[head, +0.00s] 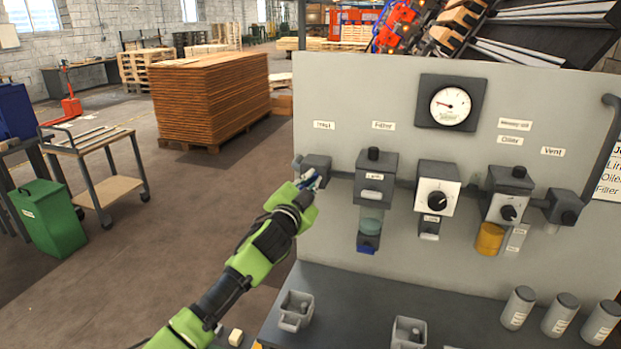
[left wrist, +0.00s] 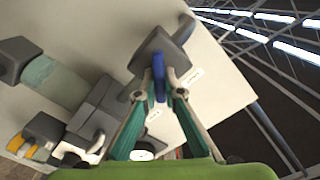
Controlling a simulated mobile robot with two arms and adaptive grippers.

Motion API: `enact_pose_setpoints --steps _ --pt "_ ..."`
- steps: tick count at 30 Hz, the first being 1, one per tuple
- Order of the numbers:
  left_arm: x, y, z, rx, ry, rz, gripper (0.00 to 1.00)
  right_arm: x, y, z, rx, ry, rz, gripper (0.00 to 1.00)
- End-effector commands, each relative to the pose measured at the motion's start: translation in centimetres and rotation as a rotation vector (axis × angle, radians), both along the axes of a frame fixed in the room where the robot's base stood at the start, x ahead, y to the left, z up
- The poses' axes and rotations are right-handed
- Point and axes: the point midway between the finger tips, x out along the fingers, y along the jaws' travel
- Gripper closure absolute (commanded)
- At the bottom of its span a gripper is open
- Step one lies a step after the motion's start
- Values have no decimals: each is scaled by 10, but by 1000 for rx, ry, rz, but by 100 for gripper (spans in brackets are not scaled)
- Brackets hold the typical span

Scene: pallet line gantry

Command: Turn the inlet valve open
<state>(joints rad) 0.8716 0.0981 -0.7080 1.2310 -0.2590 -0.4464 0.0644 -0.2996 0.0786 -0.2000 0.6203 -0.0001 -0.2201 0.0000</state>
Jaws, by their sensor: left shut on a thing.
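The inlet valve (head: 317,163) is a grey block at the left end of the pipe row on the grey panel, under the inlet label (head: 324,125). My left gripper (head: 311,182) reaches it from the lower left and covers most of its handle. In the left wrist view the valve body (left wrist: 165,44) shows above the fingertips. Its blue handle (left wrist: 158,72) stands between the two fingers, and my left gripper (left wrist: 160,88) is shut on it. My right gripper is not in view.
Right of the valve on the panel (head: 340,90) are the filter (head: 371,220), a regulator with a black knob (head: 437,200), the oiler (head: 490,238) and the vent (head: 563,207). A pressure gauge (head: 450,106) is above. Holders and grey canisters (head: 518,307) stand on the shelf below.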

Motion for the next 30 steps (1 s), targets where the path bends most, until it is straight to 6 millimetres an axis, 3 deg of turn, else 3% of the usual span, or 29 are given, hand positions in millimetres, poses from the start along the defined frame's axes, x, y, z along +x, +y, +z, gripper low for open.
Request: enact_pose_setpoints --steps 18,30 --pt "-1 -2 -4 540 -174 0 100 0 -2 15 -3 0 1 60" --pt "-1 -4 -7 747 -242 -1 100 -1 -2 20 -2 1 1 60"
